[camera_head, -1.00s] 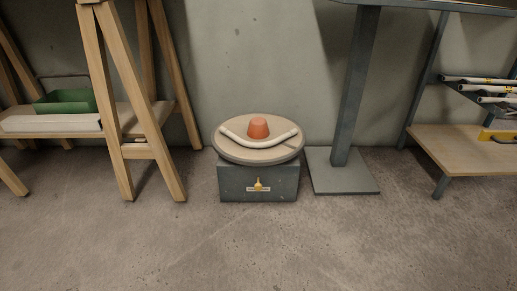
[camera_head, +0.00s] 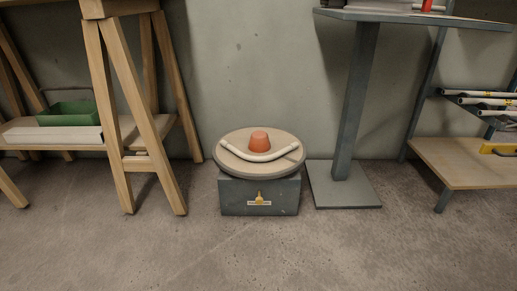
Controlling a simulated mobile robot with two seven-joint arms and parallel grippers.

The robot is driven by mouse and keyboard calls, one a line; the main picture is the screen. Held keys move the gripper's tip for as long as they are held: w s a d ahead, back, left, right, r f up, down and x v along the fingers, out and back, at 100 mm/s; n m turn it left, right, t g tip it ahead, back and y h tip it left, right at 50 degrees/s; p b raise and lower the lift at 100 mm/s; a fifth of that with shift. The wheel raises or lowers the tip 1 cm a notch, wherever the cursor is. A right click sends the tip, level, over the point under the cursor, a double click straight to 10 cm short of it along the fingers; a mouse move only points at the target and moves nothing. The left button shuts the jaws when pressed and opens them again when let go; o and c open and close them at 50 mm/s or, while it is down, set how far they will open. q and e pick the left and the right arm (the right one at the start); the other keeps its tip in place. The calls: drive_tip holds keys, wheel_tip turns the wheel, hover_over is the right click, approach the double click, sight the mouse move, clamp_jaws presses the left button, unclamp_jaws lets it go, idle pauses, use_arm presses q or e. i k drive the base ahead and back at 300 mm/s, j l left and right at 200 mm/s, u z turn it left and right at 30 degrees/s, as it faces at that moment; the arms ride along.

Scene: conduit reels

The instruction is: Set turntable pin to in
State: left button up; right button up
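The turntable (camera_head: 232,168) is a round tan disc on a dark grey box base (camera_head: 235,200), on the floor against the wall. A small yellow pin (camera_head: 259,197) sits on a pale label plate at the middle of the base's front face. It is too small to tell how far in it stands. A bent white conduit (camera_head: 256,156) lies on the disc, curving in front of an orange cone-shaped hub (camera_head: 259,141). Neither of my grippers is in view.
A wooden trestle (camera_head: 129,110) stands left, its low shelf holding a green bin (camera_head: 68,113). A grey pedestal table (camera_head: 344,185) stands close right of the turntable. A rack with white pipes (camera_head: 485,97) and a wooden shelf (camera_head: 470,166) is far right. The floor in front is clear.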

sight(260, 199)
drive_tip(key=i+l, duration=0.2)
drive_tip(key=i, duration=0.25)
drive_tip(key=i+l, duration=0.2)
drive_tip(key=i, duration=0.3)
drive_tip(key=i+l, duration=0.2)
drive_tip(key=i, duration=0.25)
drive_tip(key=j+u, duration=0.05)
